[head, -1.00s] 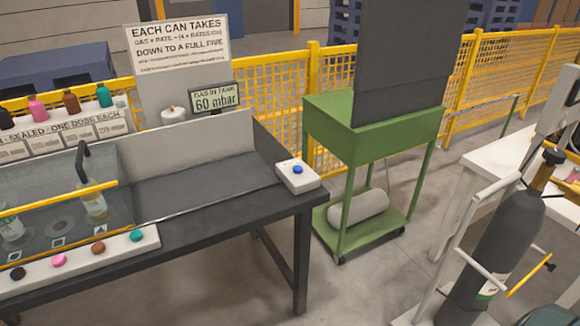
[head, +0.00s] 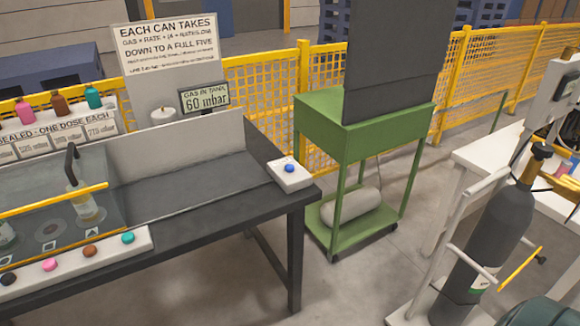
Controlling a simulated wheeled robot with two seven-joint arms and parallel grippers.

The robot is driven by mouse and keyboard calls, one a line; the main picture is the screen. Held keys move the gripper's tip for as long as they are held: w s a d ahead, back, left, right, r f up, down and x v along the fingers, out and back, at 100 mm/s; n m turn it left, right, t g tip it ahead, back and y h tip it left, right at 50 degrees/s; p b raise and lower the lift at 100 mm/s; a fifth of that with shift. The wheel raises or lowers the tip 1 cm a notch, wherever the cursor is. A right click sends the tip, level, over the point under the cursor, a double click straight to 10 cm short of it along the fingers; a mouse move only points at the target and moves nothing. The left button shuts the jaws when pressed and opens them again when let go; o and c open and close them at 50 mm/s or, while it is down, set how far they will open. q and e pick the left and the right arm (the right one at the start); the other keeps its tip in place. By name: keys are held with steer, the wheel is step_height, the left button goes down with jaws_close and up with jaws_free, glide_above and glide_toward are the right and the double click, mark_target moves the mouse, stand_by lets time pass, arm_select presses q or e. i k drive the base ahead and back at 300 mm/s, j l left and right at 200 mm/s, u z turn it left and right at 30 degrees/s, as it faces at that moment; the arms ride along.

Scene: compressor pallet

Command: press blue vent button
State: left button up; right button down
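The blue vent button (head: 289,168) sits on top of a small white box (head: 290,178) at the right end of the dark workbench (head: 190,187). Nothing touches it or covers it. A small display (head: 204,97) behind the bench reads "GAS IN TANK 60 mbar". Neither of my grippers shows in the head view.
A white strip with black, pink, brown and teal buttons (head: 128,238) runs along the bench front. A green cart (head: 365,130) stands right of the bench. A grey gas cylinder (head: 490,240) on a white trolley is farther right. Grey floor lies between.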

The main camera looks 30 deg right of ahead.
mark_target(289, 168)
steer(key=i, duration=1.1)
steer(key=z, duration=1.25)
